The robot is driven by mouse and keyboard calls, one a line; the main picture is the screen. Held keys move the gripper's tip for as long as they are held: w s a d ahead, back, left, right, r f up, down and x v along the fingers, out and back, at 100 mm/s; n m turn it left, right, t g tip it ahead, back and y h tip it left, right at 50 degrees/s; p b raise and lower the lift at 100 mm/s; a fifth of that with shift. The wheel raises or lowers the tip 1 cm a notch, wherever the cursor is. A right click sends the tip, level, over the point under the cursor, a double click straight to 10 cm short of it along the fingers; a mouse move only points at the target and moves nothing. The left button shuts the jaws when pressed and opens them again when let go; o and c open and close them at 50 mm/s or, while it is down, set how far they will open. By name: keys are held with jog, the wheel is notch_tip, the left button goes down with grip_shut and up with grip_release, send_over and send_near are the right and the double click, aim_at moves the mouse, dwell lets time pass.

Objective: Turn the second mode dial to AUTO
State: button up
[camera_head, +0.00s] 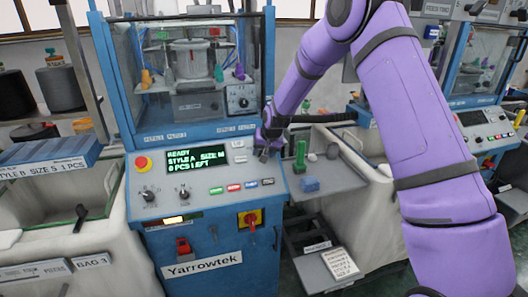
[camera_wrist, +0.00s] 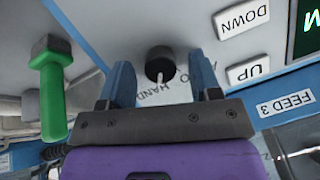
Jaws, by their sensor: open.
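In the wrist view a black round dial (camera_wrist: 160,62) with a white pointer mark sits on the pale panel, between my gripper's fingertips (camera_wrist: 160,70). The pointer mark faces down in that view, towards printed lettering that reads HAND. Other lettering beside the right finger is partly covered. My gripper is open, one blue finger on each side of the dial; I cannot tell whether either touches it. In the head view my gripper (camera_head: 267,145) is at the right end of the blue machine's control panel (camera_head: 222,187), right of the green-lit display (camera_head: 196,161), and hides this dial.
In the wrist view a green handle (camera_wrist: 50,90) stands left of my gripper, and UP (camera_wrist: 248,70) and DOWN (camera_wrist: 241,17) buttons lie to the right.

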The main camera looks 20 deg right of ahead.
jog(key=c, duration=0.9)
jog(key=shift+c, duration=0.2)
jog(key=shift+a+n, duration=0.1)
jog(key=shift+n, duration=0.2)
jog(key=n+h, duration=0.1)
jog(key=n, duration=0.3)
jog(key=shift+a+n, duration=0.1)
jog(key=shift+n, duration=0.3)
jog(key=n+h, duration=0.1)
jog(key=n, duration=0.4)
jog(key=shift+a+h, duration=0.1)
jog(key=shift+h, duration=0.3)
jog(key=shift+n, duration=0.4)
